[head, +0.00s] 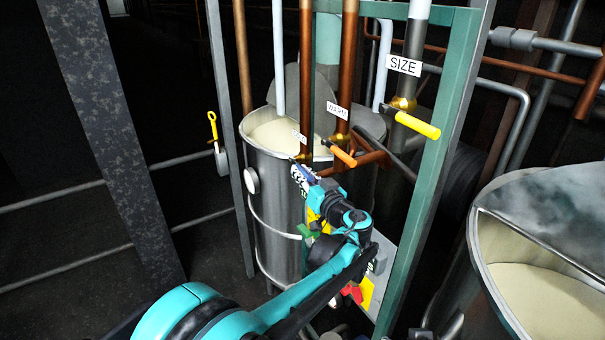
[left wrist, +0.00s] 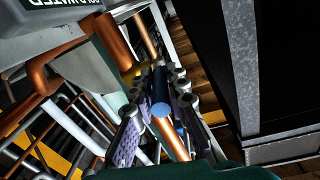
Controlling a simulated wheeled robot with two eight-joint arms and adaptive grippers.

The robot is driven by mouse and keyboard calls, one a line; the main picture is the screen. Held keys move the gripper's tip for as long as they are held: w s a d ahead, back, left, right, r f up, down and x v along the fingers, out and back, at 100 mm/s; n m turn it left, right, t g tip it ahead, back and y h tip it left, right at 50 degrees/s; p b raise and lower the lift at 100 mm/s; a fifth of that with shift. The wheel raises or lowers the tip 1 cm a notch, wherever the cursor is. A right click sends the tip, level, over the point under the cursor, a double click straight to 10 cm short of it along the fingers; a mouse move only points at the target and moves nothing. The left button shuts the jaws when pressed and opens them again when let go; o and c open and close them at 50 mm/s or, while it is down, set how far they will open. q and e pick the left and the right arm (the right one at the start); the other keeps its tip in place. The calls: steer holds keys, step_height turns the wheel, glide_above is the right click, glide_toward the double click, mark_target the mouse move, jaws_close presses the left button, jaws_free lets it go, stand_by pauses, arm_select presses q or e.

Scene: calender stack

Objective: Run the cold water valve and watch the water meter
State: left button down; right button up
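The cold water valve shows as a blue handle (left wrist: 160,94) in the left wrist view, on a copper pipe. In the head view it lies under a small white label (head: 299,137), largely hidden by my gripper. My left gripper (head: 300,174) reaches the handle from below. In the left wrist view its fingers (left wrist: 166,82) lie close on both sides of the handle and appear shut on it. A round white dial (head: 251,181) sits on the steel tank's side. I cannot tell whether it is the water meter. My right gripper is not in view.
An orange-handled valve (head: 343,155) and a yellow-handled valve (head: 417,125) labelled SIZE are to the right. A steel tank (head: 277,222) stands behind my arm. A green post (head: 425,190) stands right of it, with another tank (head: 475,262) further right.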

arm_select(q)
steer(key=shift+r+h+p, duration=0.3)
steer(key=shift+r+p, duration=0.05)
steer(key=shift+p, duration=0.05)
steer(key=shift+r+g+p, duration=0.2)
steer(key=shift+g+p, duration=0.25)
steer(key=shift+g, duration=0.05)
steer(key=shift+f, duration=0.1)
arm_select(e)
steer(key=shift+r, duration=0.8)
arm_select(q)
steer(key=c, duration=1.6)
jaws_free()
steer(key=shift+c, duration=0.2)
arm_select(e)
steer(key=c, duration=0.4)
arm_select(q)
steer(key=shift+o, duration=0.7)
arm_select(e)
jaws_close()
arm_select(q)
steer(key=v, duration=1.2)
